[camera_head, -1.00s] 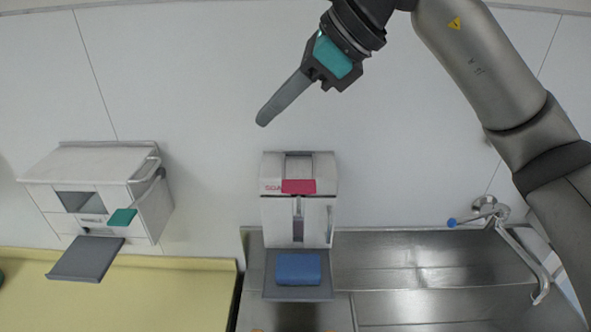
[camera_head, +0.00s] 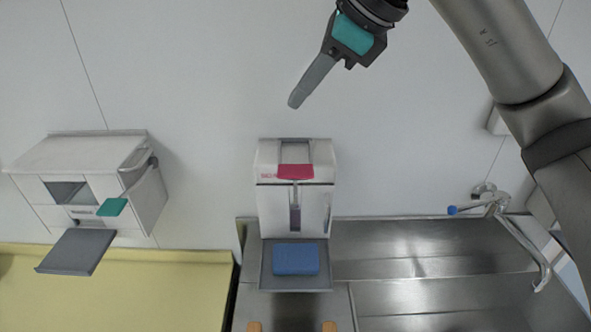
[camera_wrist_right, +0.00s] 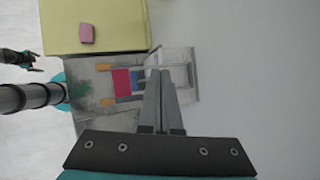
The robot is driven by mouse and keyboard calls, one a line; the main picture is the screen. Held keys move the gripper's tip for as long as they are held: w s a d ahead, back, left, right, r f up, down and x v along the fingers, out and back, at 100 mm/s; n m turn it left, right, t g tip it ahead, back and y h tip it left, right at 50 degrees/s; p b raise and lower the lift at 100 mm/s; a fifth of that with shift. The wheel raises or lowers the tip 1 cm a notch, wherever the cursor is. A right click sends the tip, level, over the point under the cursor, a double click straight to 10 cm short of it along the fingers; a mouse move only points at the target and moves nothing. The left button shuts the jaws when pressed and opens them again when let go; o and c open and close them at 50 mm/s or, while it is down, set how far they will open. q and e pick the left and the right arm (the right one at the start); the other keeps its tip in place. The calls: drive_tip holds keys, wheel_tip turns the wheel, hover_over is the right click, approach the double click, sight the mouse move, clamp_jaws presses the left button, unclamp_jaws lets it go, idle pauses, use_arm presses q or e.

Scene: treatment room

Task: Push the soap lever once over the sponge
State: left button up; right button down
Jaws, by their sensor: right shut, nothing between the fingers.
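The white soap dispenser (camera_head: 266,212) is on the wall at mid-picture, with a red soap lever (camera_head: 295,172) at its upper front. The blue sponge (camera_head: 296,259) lies on the dispenser's grey tray (camera_head: 296,285), below the lever. My right gripper (camera_head: 293,104) is shut and empty. Its fingertips appear above the dispenser in the head view, apart from the lever. The right wrist view shows the shut fingers, the red lever (camera_wrist_right: 121,82) and blue sponge (camera_wrist_right: 138,82) left of them. What seems to be my left gripper (camera_wrist_right: 34,62) is small at the left edge there.
A second wall dispenser (camera_head: 90,185) with a green lever (camera_head: 112,207) and an empty grey tray (camera_head: 76,252) is at left. A steel sink (camera_head: 440,255) with a blue-tipped tap (camera_head: 490,205) is at right. A yellow counter (camera_head: 150,290) is at lower left, with a pink block (camera_wrist_right: 87,33).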

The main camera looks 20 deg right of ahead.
sight(300, 165)
wheel_tip(300, 165, down, 6)
drive_tip(key=s+b, duration=0.1)
drive_tip(key=b, duration=0.3)
drive_tip(key=shift+s+a+b, duration=0.2)
drive_tip(key=shift+s+b, duration=0.05)
drive_tip(key=shift+b, duration=0.15)
drive_tip(key=shift+f, duration=0.2)
idle(1.5)
drive_tip(key=shift+s+f+b, duration=0.1)
drive_tip(key=shift+f+b, duration=0.2)
drive_tip(key=shift+b, duration=0.15)
drive_tip(key=shift+s+a+f+b, duration=0.1)
drive_tip(key=shift+s+f+b, duration=0.1)
drive_tip(key=shift+f+b, duration=0.6)
drive_tip(key=shift+s+a+f+b, duration=0.1)
drive_tip(key=shift+s+f+b, duration=0.1)
drive_tip(key=shift+f+b, duration=0.55)
idle(1.2)
drive_tip(key=shift+r, duration=0.1)
idle(0.5)
drive_tip(key=shift+w+d+r+p, duration=0.1)
drive_tip(key=shift+w+r+p, duration=0.15)
drive_tip(key=shift+r+p, duration=0.65)
drive_tip(key=shift+w+d+r+p, duration=0.1)
drive_tip(key=shift+w+r+p, duration=0.15)
drive_tip(key=shift+r+p, duration=0.6)
drive_tip(key=shift+r, duration=0.1)
